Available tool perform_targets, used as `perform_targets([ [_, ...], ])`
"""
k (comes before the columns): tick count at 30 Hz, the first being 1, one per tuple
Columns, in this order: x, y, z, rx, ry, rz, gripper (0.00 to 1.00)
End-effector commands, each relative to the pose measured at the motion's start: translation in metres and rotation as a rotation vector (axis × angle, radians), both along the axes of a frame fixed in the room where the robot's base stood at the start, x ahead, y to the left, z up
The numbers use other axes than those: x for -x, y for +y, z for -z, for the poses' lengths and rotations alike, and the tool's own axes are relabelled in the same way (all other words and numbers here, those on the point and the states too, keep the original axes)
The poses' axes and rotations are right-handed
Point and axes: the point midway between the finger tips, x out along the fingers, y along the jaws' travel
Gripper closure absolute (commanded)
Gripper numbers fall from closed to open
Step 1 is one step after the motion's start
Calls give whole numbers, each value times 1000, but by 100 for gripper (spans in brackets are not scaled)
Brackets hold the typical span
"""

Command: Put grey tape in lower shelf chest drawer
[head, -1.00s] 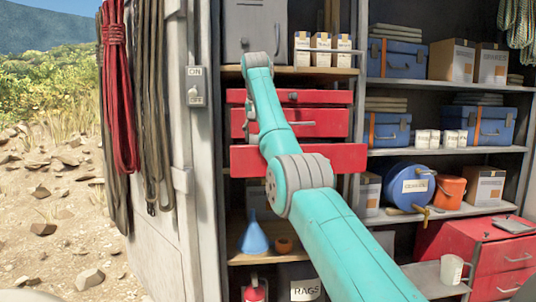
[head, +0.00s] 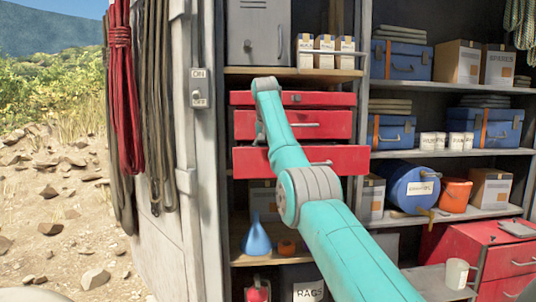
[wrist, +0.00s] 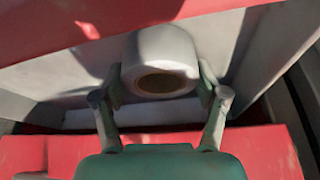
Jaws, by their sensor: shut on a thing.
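The grey tape (wrist: 165,50), a pale roll with a brown core, is between the two fingers of my gripper (wrist: 160,84) in the wrist view. My gripper is shut on it. Below and around the tape is the pale inside of an open red drawer (wrist: 30,155). I cannot tell whether the tape touches the drawer floor. In the head view the lowest red drawer (head: 345,160) of the shelf chest (head: 340,124) stands pulled out further than those above.
A blue funnel (head: 257,238) and an orange roll (head: 287,248) stand on the shelf below the chest. White cartons (head: 325,52) and a grey case (head: 258,32) stand above. A red cabinet (head: 490,250) is at the lower right. A wall post (head: 208,140) borders the left.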

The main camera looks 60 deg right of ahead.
Motion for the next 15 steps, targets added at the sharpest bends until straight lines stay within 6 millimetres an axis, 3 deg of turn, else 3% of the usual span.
perform_targets([
  [13,0,-2,3,3,-3,1,64],
  [14,0,-2,3,3,-3,1,23],
  [15,0,-2,3,3,-3,1,13],
])
